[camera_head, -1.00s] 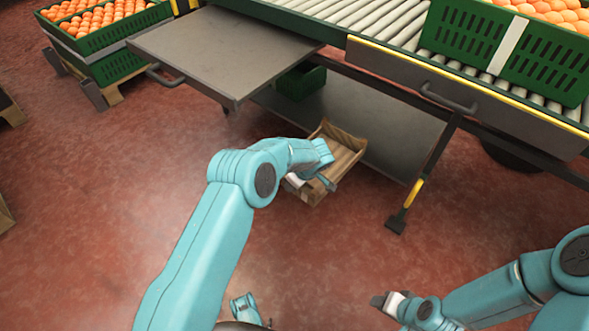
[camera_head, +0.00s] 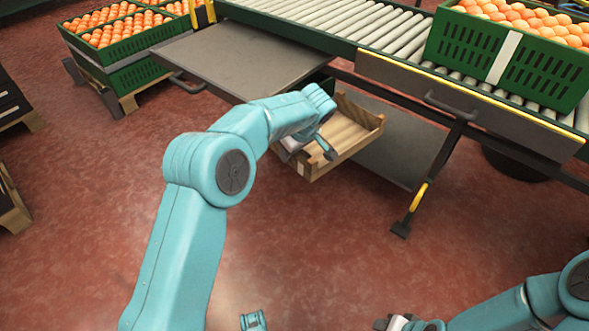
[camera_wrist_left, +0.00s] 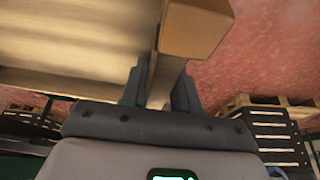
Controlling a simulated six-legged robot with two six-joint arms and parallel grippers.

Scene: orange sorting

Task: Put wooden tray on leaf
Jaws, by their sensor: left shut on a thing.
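The wooden tray (camera_head: 345,133) is a shallow open box of light slats, held in front of the lower shelf and just below and right of the leaf. The leaf (camera_head: 235,58) is the flat grey panel with a handle at the conveyor's left end; its visible top is bare. My left gripper (camera_head: 308,152) is shut on the tray's near left wall, partly hidden by my wrist. In the left wrist view my fingers (camera_wrist_left: 162,90) clamp the wooden wall near a corner post (camera_wrist_left: 195,28). My right gripper (camera_head: 388,323) is at the bottom edge, partly cut off, its opening unclear.
A roller conveyor (camera_head: 370,22) carries a green crate of oranges (camera_head: 505,65) at right. Stacked green crates of oranges (camera_head: 115,60) stand left of the leaf. A table leg with a yellow handle (camera_head: 415,200) is right of the tray. The red floor at front is clear.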

